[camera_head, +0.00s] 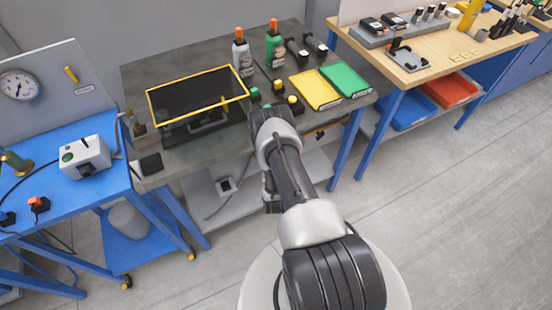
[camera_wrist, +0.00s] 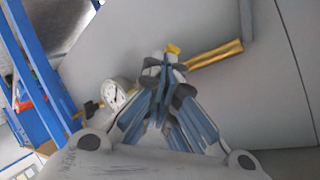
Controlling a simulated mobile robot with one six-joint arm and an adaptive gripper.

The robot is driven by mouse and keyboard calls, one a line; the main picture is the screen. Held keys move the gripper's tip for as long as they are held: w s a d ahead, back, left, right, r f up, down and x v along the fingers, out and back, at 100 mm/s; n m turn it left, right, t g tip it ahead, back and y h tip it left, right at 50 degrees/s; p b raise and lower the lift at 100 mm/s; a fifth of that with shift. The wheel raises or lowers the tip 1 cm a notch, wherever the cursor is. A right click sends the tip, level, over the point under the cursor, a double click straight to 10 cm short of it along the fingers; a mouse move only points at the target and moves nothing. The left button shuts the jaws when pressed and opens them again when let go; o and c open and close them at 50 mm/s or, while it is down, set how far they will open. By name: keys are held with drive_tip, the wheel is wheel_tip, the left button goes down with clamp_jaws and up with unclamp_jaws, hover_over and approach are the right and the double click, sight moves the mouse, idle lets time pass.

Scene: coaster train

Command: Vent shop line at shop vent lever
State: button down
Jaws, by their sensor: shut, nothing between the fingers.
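In the head view, a short yellow lever (camera_head: 71,75) sits on the grey upright panel (camera_head: 55,60) at the left, with a small label (camera_head: 84,90) below it. A round white gauge (camera_head: 18,86) is on the same panel. In the wrist view, my gripper (camera_wrist: 165,66) is shut and empty. A small yellow piece (camera_wrist: 173,48) shows just past its fingertips; I cannot tell whether they touch. A gold bar (camera_wrist: 215,55) runs to the right of it, and a white dial gauge (camera_wrist: 115,93) is to the left. My fingertips are hidden in the head view.
A blue bench (camera_head: 60,200) at the left holds a grey box (camera_head: 85,158). The dark centre bench (camera_head: 180,150) holds bottles, a yellow tray (camera_head: 315,89) and a green tray (camera_head: 346,79). A wooden bench (camera_head: 425,70) stands at right. The floor at right is clear.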

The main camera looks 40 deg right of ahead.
drive_tip(key=shift+d+f+n+t+h+b, duration=0.15)
drive_tip(key=shift+f+n+h+b, duration=0.2)
drive_tip(key=shift+n+h+b, duration=0.6)
drive_tip(key=shift+f+n+t+h+b, duration=0.15)
drive_tip(key=shift+f+n+h+b, duration=0.4)
drive_tip(key=shift+b, duration=0.7)
idle(2.2)
drive_tip(key=shift+r, duration=0.2)
